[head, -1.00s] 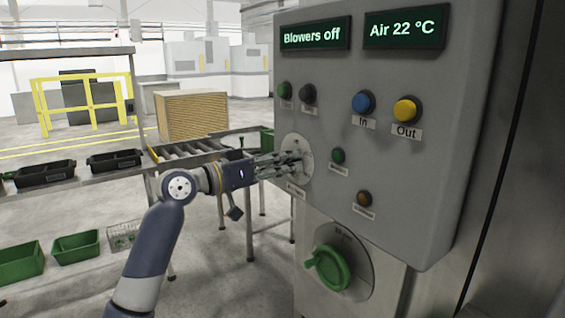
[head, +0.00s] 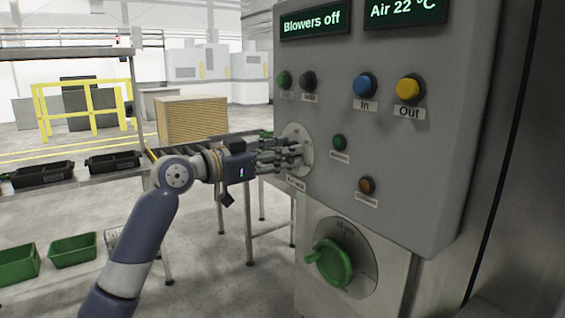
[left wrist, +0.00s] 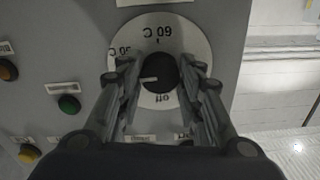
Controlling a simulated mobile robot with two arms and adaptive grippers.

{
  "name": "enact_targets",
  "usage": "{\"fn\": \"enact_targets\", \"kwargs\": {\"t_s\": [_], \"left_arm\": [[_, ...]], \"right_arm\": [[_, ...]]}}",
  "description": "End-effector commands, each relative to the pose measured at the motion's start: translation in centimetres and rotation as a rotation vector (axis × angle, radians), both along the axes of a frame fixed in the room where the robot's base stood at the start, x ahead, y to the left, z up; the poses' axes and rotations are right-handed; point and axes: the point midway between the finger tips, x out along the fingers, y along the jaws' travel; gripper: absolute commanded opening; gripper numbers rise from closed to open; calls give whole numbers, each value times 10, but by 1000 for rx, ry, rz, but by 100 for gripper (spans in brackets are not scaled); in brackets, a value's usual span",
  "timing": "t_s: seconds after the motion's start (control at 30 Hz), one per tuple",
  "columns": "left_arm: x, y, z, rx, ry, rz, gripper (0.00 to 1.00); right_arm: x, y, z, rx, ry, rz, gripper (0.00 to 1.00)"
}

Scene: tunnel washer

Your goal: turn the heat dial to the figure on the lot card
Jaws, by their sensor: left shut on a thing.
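The heat dial has a dark round knob (left wrist: 158,73) on a pale round plate (left wrist: 180,34) on the grey panel. The plate has "60 C" at the top of the left wrist view, another figure in C at upper left, partly covered, and "off" below, all upside down or tilted. The knob's white mark lies toward the left of that view. My left gripper (left wrist: 156,82) has its fingers on both sides of the knob, shut on it. I see no lot card. My right gripper is not in view.
The panel has displays reading "Blowers off" (head: 314,20) and "Air 22 °C" (head: 405,10). Blue (head: 364,85) and yellow (head: 409,88) buttons sit right of the dial. A green rotary handle (head: 334,264) is below. Racks with bins (head: 73,250) stand at left.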

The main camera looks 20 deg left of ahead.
Motion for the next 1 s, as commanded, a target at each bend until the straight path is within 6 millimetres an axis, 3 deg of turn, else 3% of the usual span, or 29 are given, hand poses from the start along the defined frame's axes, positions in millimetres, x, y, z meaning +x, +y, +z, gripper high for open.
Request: {"fn": "enact_targets", "kwargs": {"t_s": [0.3,1.0], "left_arm": [[0,1,-2,238,-186,2,10],[0,0,-1,761,-593,-1,10]], "right_arm": [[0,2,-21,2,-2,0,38],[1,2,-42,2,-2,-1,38]]}}
